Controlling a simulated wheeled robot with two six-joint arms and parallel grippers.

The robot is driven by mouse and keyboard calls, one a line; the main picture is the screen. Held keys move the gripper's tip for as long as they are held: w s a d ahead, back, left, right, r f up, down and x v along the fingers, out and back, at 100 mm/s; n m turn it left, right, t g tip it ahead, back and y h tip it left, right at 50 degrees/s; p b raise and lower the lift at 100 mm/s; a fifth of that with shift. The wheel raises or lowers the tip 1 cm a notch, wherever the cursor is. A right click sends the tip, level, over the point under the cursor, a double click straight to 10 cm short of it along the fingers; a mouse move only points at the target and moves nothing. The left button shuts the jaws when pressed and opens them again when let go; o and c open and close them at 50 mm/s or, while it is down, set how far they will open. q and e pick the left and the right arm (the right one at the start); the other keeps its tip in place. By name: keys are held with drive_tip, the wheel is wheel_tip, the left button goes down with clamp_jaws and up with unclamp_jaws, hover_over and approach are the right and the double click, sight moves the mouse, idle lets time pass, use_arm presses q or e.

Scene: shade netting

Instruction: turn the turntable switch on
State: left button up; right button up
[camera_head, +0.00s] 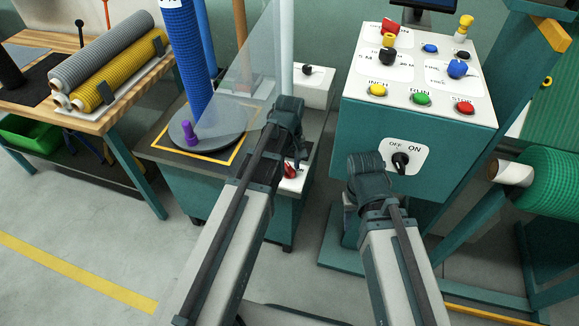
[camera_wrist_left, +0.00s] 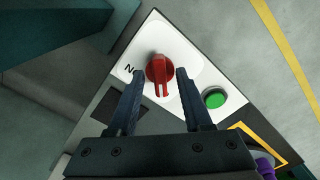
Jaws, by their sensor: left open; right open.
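The turntable switch is a red rotary knob (camera_wrist_left: 159,69) on a white plate. In the head view it (camera_head: 290,171) sits on the front of the turntable cabinet, partly behind my left wrist. In the left wrist view its grip bar points down the picture; a letter "N" shows at its left. My left gripper (camera_wrist_left: 160,77) is open, its two fingers on either side of the knob in the picture; contact cannot be told. The grey turntable (camera_head: 205,135) carries a blue roll and a purple peg. My right gripper (camera_head: 352,200) is open in front of the control cabinet, its fingers mostly hidden.
A green button (camera_wrist_left: 214,98) sits beside the red knob. A control cabinet (camera_head: 355,125) at right has several coloured buttons and a black OFF/ON knob (camera_head: 400,161). A clear panel (camera_head: 250,75) stands by the turntable. A wooden table (camera_head: 108,118) is at left; the floor before it is clear.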

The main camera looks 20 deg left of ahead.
use_arm(q)
clamp_jaws()
drive_tip(key=shift+m, duration=0.4)
drive_tip(key=m, duration=1.3)
drive_tip(key=shift+m, duration=2.2)
